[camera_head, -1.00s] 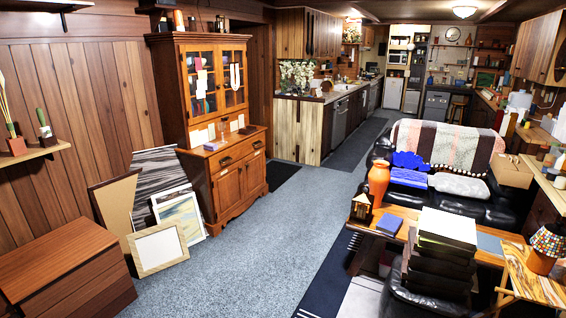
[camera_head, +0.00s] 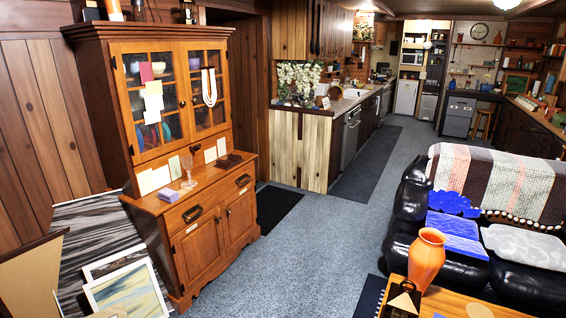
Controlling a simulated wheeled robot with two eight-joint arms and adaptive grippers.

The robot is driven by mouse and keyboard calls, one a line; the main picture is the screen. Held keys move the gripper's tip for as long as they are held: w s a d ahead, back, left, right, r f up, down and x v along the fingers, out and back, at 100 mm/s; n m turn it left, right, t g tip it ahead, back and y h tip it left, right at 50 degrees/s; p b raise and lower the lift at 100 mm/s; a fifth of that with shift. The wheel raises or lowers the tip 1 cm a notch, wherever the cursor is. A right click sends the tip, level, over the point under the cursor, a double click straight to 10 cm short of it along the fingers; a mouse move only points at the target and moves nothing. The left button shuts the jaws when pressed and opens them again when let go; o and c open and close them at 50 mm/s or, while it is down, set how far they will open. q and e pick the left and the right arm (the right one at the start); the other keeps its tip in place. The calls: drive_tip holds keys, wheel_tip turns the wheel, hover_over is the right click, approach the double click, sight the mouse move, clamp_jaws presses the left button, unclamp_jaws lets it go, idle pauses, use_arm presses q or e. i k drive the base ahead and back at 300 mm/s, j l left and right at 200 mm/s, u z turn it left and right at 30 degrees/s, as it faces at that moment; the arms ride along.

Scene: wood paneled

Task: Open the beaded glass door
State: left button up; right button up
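A wooden hutch (camera_head: 100,100) stands against the left wall. Its upper part has two glass-paned doors, both shut. The left glass door (camera_head: 140,129) has pink, white and yellow papers on it. The right glass door, the beaded one (camera_head: 220,112), has a white bead strand (camera_head: 208,88) hanging near its top. Dishes show behind the panes. Neither of my grippers shows in the head view.
A ledge below the doors holds a glass goblet (camera_head: 188,172), cards and small boxes. Picture frames (camera_head: 127,292) lean at the hutch's left. A black sofa (camera_head: 405,215) and an orange vase (camera_head: 426,258) on a table are at right. Carpet (camera_head: 300,240) between is clear.

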sight(184, 47)
drive_tip(key=i, duration=1.2)
drive_tip(key=i+l+u, duration=0.1)
drive_tip(key=i, duration=1.15)
drive_tip(key=i+l+u, duration=0.1)
drive_tip(key=i+u, duration=0.3)
drive_tip(key=i+l+u, duration=0.7)
drive_tip(key=i+u, duration=0.15)
drive_tip(key=i+l+u, duration=0.4)
drive_tip(key=l, duration=0.15)
